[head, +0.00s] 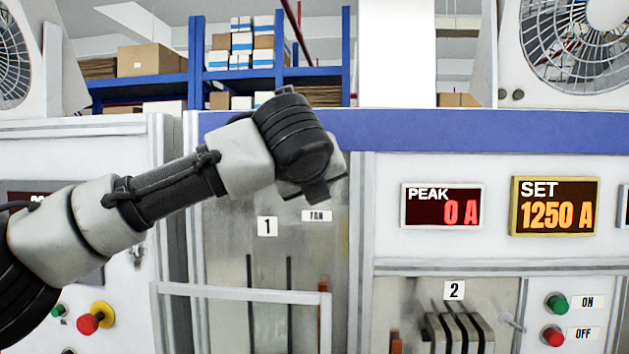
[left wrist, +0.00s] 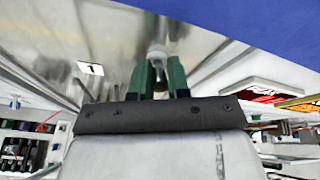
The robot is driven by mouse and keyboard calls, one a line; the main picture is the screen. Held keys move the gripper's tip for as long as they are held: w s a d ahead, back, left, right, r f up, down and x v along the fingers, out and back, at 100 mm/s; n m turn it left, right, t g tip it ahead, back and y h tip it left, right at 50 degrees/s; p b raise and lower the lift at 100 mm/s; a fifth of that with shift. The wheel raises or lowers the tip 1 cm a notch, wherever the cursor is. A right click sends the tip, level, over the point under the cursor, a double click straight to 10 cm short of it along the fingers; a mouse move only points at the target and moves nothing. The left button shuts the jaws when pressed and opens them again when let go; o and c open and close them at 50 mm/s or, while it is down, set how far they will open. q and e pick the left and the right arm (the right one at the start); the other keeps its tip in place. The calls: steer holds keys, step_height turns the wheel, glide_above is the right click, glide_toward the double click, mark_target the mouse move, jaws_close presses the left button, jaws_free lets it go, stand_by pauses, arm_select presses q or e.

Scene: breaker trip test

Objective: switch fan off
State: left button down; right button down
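The fan switch has its FAN label (head: 317,216) on the grey metal panel in the head view; the switch itself is hidden there behind my left gripper (head: 312,193). In the left wrist view, the green fingers of my left gripper (left wrist: 160,80) stand close together at the panel. A small pale, rounded piece (left wrist: 157,53), seemingly the fan switch, shows between and just past the fingertips. I cannot tell whether the fingers touch it, or which way the switch is set. My right gripper is not in view.
A white rail (head: 240,293) stands before panel 1. To the right are the PEAK display (head: 441,206) at 0 A, the SET display (head: 555,206) at 1250 A, the green ON button (head: 557,303) and the red OFF button (head: 553,335). A blue beam (head: 480,131) runs above.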

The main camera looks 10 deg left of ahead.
arm_select(q)
steer(key=t+b, duration=0.2)
steer(key=b, duration=0.1)
steer(key=f+t+b, duration=0.1)
steer(key=t+b, duration=0.1)
steer(key=f+t+b, duration=0.1)
steer(key=b, duration=0.2)
steer(key=shift+s+t+b, duration=0.2)
steer(key=shift+t+b, duration=0.1)
steer(key=shift+t, duration=0.1)
steer(key=c, duration=1.1)
jaws_free()
